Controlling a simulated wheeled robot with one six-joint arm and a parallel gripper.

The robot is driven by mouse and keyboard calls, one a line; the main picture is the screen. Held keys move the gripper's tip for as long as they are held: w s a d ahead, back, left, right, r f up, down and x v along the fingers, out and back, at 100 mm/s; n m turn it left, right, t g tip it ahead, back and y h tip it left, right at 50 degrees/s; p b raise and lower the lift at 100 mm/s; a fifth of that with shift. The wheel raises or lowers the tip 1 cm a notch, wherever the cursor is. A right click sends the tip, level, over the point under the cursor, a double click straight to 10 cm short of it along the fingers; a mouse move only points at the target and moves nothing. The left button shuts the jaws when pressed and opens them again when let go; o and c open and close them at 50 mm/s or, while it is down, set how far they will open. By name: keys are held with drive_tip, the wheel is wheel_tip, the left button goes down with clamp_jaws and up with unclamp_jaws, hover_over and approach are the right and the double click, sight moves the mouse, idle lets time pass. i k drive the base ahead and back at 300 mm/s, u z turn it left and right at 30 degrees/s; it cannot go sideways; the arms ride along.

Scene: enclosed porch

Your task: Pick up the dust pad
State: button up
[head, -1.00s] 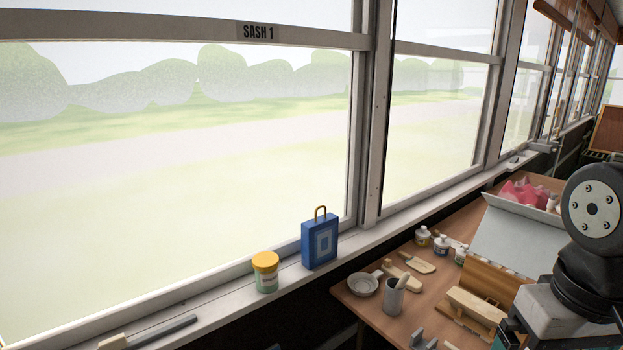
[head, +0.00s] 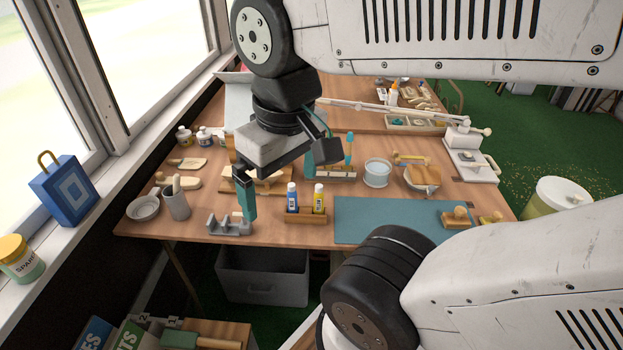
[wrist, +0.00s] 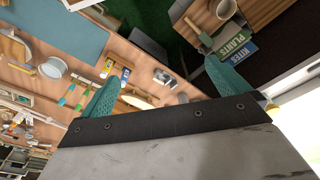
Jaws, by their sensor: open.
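My gripper (head: 279,195) is open and empty, its two teal fingers above the wooden table. Its fingers also show apart in the wrist view (wrist: 160,76). I cannot tell for certain which thing is the dust pad. A small wooden block with a knob (head: 456,217) sits on the right part of the teal mat (head: 385,222), and a similar smaller block (head: 489,219) is at its right edge. Both are well right of my gripper. The mat also shows at the upper left of the wrist view (wrist: 62,30).
A grey slotted holder (head: 230,226), a rack with blue and yellow bottles (head: 305,216), a grey cup (head: 177,204) and a white dish (head: 144,208) stand along the front. A clear tub (head: 377,172) is behind the mat. The mat's middle is bare. A grey bin (head: 262,278) is below.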

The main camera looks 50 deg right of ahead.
sight(497, 217)
drive_tip(key=z, duration=2.55)
